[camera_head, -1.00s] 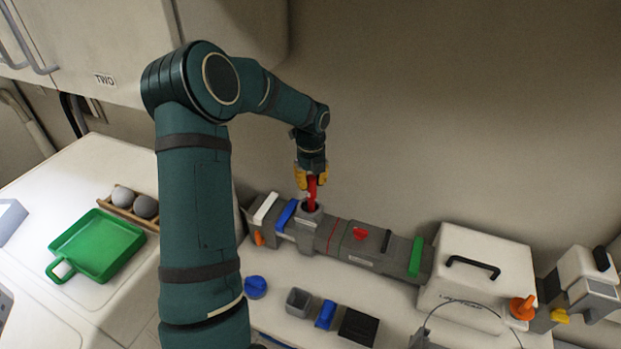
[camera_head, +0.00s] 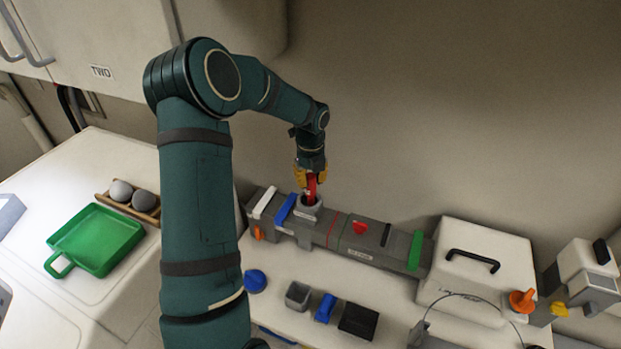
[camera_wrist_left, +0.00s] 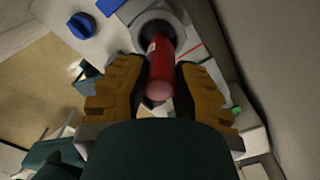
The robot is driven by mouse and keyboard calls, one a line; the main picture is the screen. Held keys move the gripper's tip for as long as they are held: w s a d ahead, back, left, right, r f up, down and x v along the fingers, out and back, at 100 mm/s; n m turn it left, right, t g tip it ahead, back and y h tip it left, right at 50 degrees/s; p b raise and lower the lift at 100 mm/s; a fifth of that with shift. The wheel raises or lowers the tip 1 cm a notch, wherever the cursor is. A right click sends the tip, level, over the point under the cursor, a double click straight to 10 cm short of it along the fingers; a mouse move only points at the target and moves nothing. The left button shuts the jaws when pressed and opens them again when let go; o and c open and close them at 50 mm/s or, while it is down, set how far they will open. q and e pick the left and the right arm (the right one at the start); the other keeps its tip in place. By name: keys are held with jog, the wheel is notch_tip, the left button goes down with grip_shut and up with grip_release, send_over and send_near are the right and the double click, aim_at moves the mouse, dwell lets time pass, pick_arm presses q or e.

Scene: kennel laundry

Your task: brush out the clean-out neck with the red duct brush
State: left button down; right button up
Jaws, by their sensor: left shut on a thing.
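My left gripper (camera_head: 311,176) is shut on the red duct brush (camera_head: 311,187) and holds it upright over the grey clean-out neck (camera_head: 308,210). The brush's lower end is inside the neck's round mouth, so its bristles are hidden. In the left wrist view the red handle (camera_wrist_left: 160,72) lies between the yellow finger pads (camera_wrist_left: 158,88), pointing into the dark opening of the neck (camera_wrist_left: 152,25). The neck rises from a long grey duct (camera_head: 375,246) along the wall. My right gripper does not show.
A blue cap (camera_head: 255,280), a grey cup (camera_head: 298,296), a blue piece (camera_head: 325,308) and a black square (camera_head: 358,321) lie in front of the duct. A white box (camera_head: 480,250) stands right. A green dustpan (camera_head: 100,240) and a rack of grey balls (camera_head: 133,198) are left.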

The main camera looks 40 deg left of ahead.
pick_arm(q)
jog(key=shift+r+p, duration=0.4)
jog(key=shift+r, duration=1.1)
jog(key=shift+f, duration=0.15)
jog(key=shift+d+f+b, duration=0.1)
jog(key=shift+f+b, duration=0.75)
jog(key=shift+f, duration=0.85)
jog(key=shift+r, duration=0.2)
jog(key=shift+r+p, duration=0.9)
jog(key=shift+w+r, duration=0.1)
jog(key=shift+r, duration=0.65)
